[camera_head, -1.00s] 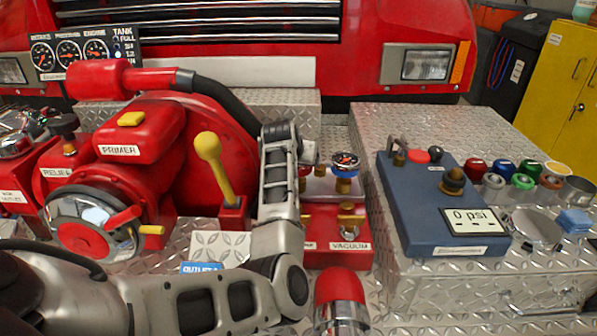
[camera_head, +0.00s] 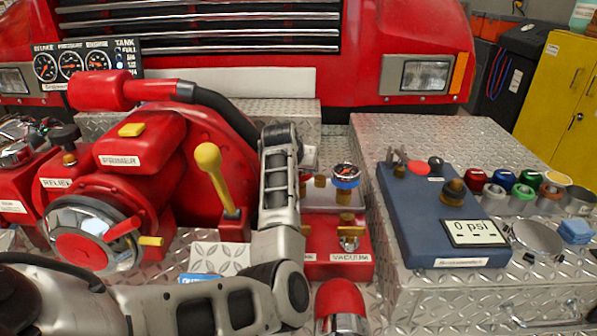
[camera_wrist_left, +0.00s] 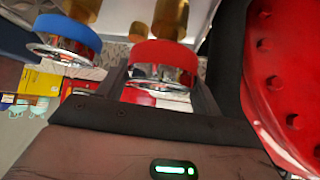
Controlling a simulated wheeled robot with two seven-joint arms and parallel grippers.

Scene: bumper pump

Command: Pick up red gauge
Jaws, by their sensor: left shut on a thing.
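The red gauge (camera_wrist_left: 165,62), with a red rim and chrome body, sits between the two fingers of my left gripper (camera_wrist_left: 160,85) in the left wrist view. The gripper is shut on it. A brass fitting (camera_wrist_left: 171,18) shows right against the gauge; I cannot tell whether they are still joined. In the head view my left arm hides the gripper and red gauge. My right gripper is out of view.
The red pump (camera_head: 150,190) with a yellow-knobbed lever (camera_head: 210,160) is close left of my arm. A blue box reading 0 psi (camera_head: 440,215) and several coloured caps (camera_head: 500,178) lie right on the metal deck (camera_head: 440,130). A red-topped cylinder (camera_head: 340,305) stands in front.

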